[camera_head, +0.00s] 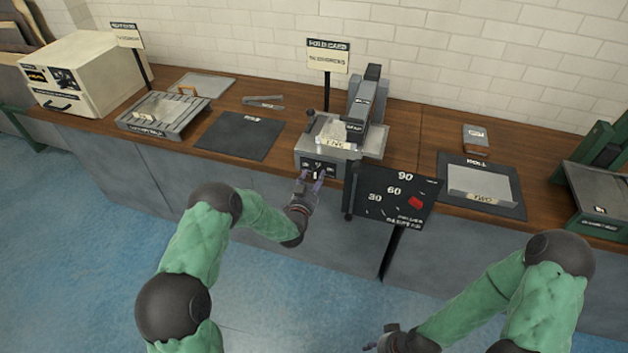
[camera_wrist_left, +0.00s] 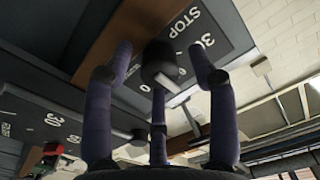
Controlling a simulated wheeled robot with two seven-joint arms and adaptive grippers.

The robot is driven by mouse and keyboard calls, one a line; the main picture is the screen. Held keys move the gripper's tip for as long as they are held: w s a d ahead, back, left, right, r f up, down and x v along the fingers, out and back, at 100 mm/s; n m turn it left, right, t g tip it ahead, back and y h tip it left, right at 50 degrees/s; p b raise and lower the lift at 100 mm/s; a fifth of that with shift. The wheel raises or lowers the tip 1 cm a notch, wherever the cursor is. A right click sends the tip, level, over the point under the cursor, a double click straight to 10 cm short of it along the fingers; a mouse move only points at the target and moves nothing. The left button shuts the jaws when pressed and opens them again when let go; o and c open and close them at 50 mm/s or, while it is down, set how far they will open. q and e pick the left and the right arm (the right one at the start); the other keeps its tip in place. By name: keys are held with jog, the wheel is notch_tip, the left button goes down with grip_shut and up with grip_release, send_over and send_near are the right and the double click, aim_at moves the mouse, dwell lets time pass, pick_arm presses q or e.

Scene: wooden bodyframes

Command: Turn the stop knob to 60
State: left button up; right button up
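The stop knob (camera_wrist_left: 162,65) shows in the left wrist view as a dark round knob with a pale pointer. It sits on a dark dial panel (camera_wrist_left: 205,20) with the white word STOP and the number 30 beside it. My left gripper (camera_wrist_left: 160,50) has its fingers spread around the knob, with small gaps visible at the sides. In the head view my left gripper (camera_head: 314,184) is at the front of the grey machine (camera_head: 370,146) and partly hides its front panel. My right gripper (camera_head: 371,346) is at the bottom edge, mostly out of view.
A dark board (camera_head: 425,187) marked 30, 60 and 90, with a red marker (camera_head: 416,203), stands close right of my left gripper. The wooden counter (camera_head: 410,140) carries a cream box (camera_head: 95,70), a dark mat (camera_head: 240,138) and a tray (camera_head: 480,185).

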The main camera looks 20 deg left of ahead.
pick_arm(q)
jog(key=s, duration=1.2)
jog(key=shift+a, duration=0.15)
dwell(0.3)
jog(key=s+d+f+n+g+h, duration=0.1)
jog(key=s+d+f+n+g, duration=0.15)
jog(key=s+f+g, duration=0.4)
jog(key=s+d+f+n+g+h, duration=0.1)
jog(key=s+d+f+g, duration=0.15)
jog(key=f, duration=0.65)
jog(key=s+d+f+n+g, duration=0.1)
jog(key=s+d+f+g, duration=0.1)
jog(key=s, duration=0.8)
jog(key=s+d+f+n+g+h, duration=0.1)
jog(key=s+d+f+n+g, duration=0.1)
jog(key=s+g, duration=0.4)
jog(key=s+d+f, duration=0.1)
jog(key=s+d, duration=0.1)
jog(key=s, duration=0.3)
jog(key=shift+s+g, duration=0.2)
jog(key=shift+g, duration=0.1)
